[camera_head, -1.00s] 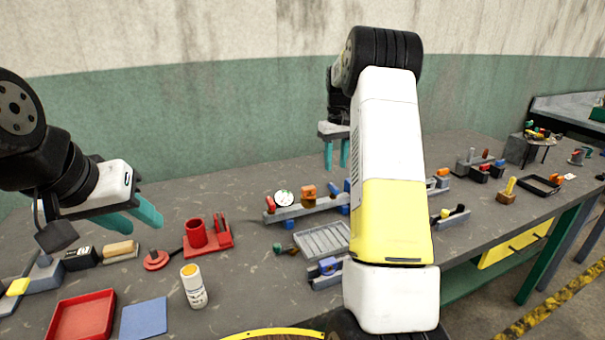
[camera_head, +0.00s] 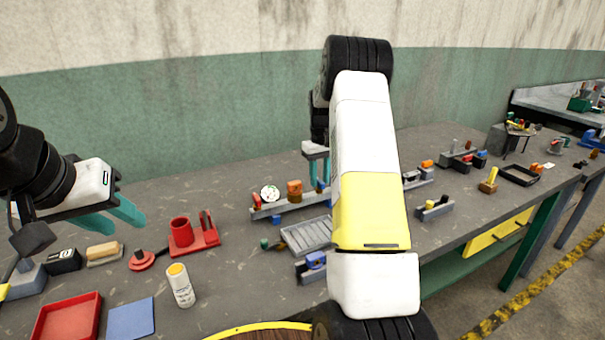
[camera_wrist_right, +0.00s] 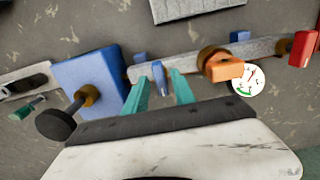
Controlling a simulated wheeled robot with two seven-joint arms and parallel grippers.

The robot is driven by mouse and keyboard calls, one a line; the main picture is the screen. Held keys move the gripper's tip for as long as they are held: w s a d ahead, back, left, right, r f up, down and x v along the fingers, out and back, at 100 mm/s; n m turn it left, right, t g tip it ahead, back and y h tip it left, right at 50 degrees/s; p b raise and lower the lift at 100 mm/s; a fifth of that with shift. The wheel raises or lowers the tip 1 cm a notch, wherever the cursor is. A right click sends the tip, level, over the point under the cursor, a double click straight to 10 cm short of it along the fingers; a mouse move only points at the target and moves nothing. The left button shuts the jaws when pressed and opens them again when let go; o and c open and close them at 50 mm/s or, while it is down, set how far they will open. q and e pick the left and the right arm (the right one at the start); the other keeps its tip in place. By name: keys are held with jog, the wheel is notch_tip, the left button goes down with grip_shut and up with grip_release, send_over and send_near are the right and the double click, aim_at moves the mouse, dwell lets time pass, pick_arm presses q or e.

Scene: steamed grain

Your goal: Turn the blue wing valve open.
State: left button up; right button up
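A small blue wing (camera_wrist_right: 158,72) stands up from a grey rail (camera_wrist_right: 195,62) in the right wrist view, likely the blue wing valve. My right gripper (camera_wrist_right: 158,92) is open, with one teal finger on each side of this wing. The fingers appear apart from it. In the head view my right gripper (camera_head: 319,172) is low over the right end of the rail (camera_head: 290,206), and the wing is hard to make out. My left gripper (camera_head: 112,218) is open and empty at the left, above the table.
The rail also carries an orange valve (camera_wrist_right: 222,68), a white gauge (camera_wrist_right: 249,80) and a red part (camera_wrist_right: 302,48). A blue block (camera_wrist_right: 88,78) with a black knob is close left of my fingers. A ribbed grey tray (camera_head: 307,235) lies in front.

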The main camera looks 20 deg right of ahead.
grip_shut()
jog(key=shift+m, duration=0.3)
jog(key=m, duration=1.7)
jog(key=shift+m, duration=0.3)
dwell(0.4)
